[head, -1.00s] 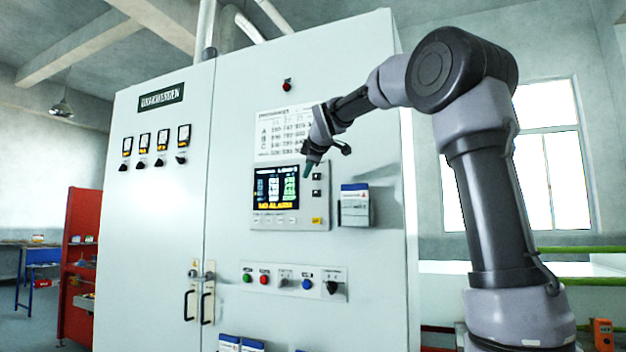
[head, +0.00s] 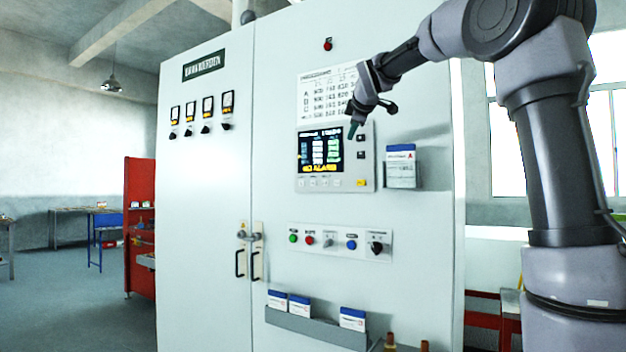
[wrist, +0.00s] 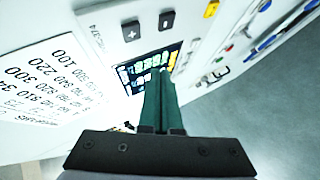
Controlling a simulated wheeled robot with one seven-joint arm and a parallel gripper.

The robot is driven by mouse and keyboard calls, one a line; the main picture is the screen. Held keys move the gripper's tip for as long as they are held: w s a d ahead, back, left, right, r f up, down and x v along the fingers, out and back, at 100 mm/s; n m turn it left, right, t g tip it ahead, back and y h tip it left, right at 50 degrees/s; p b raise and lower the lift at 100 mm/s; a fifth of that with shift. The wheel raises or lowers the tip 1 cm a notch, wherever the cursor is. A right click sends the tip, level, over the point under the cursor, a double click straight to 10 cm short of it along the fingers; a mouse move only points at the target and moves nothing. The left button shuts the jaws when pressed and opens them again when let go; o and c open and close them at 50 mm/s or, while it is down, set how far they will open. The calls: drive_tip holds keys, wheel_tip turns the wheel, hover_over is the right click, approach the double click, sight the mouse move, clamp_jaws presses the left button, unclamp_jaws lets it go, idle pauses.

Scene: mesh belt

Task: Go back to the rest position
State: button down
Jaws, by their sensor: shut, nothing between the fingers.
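My gripper (head: 352,131) is shut and empty. In the head view it is at the upper edge of the control panel (head: 367,163), pointing down and left. The panel's lit screen (head: 320,152) shows green fields and a yellow line of text. In the wrist view my closed green fingers (wrist: 163,85) overlap part of the screen (wrist: 137,70). The plus button (wrist: 131,31) and minus button (wrist: 166,20) lie beyond them. I cannot tell the exact gap between the fingertips and the panel.
The grey cabinet (head: 205,240) fills the middle. A box of cards (head: 401,168) sticks out right of the panel. Knobs and buttons (head: 340,242) sit below it, and a low tray (head: 310,325) holds several small boxes. A red shelf (head: 140,220) stands left, with open floor in front.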

drive_tip(key=s+d+f+m+g, duration=0.2)
drive_tip(key=s+f+m, duration=0.4)
drive_tip(key=s+f, duration=0.3)
drive_tip(key=s+d+f+m+g, duration=0.2)
drive_tip(key=s+f+m, duration=0.4)
drive_tip(key=s, duration=1)
drive_tip(key=s+d+f+m+g+y, duration=0.1)
drive_tip(key=s+d+f+m, duration=0.1)
drive_tip(key=s+f+m, duration=0.5)
drive_tip(key=s+f, duration=0.5)
drive_tip(key=s, duration=0.1)
drive_tip(key=shift+f+g, duration=0.2)
drive_tip(key=shift+g, duration=0.2)
